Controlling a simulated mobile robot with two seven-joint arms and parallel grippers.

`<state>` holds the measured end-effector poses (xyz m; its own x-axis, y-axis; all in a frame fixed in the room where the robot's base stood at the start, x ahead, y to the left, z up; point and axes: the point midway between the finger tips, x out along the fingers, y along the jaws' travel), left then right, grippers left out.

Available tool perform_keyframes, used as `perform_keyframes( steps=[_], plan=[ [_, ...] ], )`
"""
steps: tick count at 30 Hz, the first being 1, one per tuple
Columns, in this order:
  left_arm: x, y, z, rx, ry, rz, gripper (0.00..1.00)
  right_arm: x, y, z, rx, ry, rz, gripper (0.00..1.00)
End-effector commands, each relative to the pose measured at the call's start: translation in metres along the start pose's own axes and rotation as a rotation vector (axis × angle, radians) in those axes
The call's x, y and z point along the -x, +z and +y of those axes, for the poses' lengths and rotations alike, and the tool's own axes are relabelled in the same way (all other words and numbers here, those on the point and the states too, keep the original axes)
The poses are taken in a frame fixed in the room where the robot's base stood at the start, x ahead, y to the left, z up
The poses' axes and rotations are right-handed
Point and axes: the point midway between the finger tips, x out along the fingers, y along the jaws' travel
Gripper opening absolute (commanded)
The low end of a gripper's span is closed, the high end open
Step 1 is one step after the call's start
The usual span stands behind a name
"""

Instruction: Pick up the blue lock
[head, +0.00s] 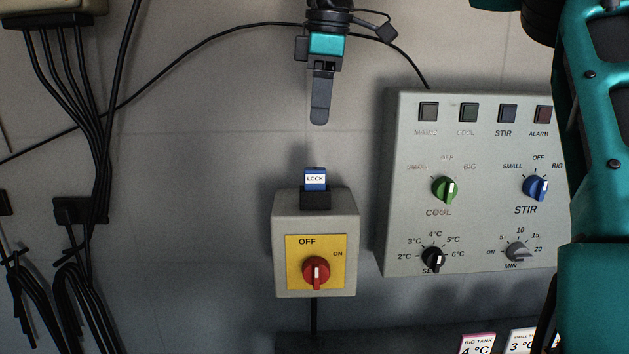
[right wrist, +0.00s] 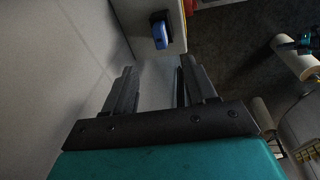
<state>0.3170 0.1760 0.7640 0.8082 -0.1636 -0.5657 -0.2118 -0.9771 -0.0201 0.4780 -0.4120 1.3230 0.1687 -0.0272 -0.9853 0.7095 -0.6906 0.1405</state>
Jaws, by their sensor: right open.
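The blue lock (head: 315,185), with a white LOCK label, stands upright in a black holder (head: 315,201) on top of the grey switch box (head: 283,235) in the head view. In the right wrist view the lock (right wrist: 160,36) shows beyond the fingertips, near the top. My right gripper (head: 320,115) points down above the lock, with a clear gap between them. In the right wrist view my right gripper (right wrist: 157,75) has its fingers apart and nothing between them. My left gripper is not in view.
The switch box carries a red knob (head: 316,272) on a yellow OFF/ON plate. A grey control panel (head: 470,265) with knobs and buttons is on the wall to the right. Black cables (head: 100,150) hang at left. The wall between gripper and lock is clear.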

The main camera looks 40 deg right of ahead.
Motion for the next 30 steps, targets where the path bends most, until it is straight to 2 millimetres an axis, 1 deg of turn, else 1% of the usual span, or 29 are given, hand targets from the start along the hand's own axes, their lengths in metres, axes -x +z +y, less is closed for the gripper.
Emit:
perform_keyframes(
  steps=[1, 6, 9, 12, 17, 25, 27, 30],
  plan=[
    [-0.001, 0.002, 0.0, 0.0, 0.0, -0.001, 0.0, -0.009, 0.001, -0.001, 0.001, -0.005, -0.002, 0.56],
    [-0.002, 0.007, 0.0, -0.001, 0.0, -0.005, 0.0, -0.042, 0.001, -0.001, 0.002, -0.006, -0.001, 0.56],
    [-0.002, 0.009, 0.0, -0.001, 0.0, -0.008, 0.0, -0.058, 0.001, -0.001, 0.001, -0.006, -0.001, 0.56],
    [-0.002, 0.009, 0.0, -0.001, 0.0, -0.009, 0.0, -0.068, 0.001, 0.0, 0.001, -0.003, -0.001, 0.56],
    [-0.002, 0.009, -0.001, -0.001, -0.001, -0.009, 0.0, -0.079, 0.001, -0.001, 0.001, -0.004, 0.0, 0.56],
    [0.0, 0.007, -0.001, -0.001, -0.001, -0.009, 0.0, -0.117, 0.003, -0.001, 0.001, -0.005, -0.001, 0.56],
    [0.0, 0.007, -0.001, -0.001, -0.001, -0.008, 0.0, -0.123, 0.003, 0.0, 0.001, -0.003, -0.001, 0.56],
    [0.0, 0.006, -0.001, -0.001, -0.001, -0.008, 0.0, -0.125, 0.002, 0.0, 0.001, -0.001, 0.0, 0.56]
  ],
)
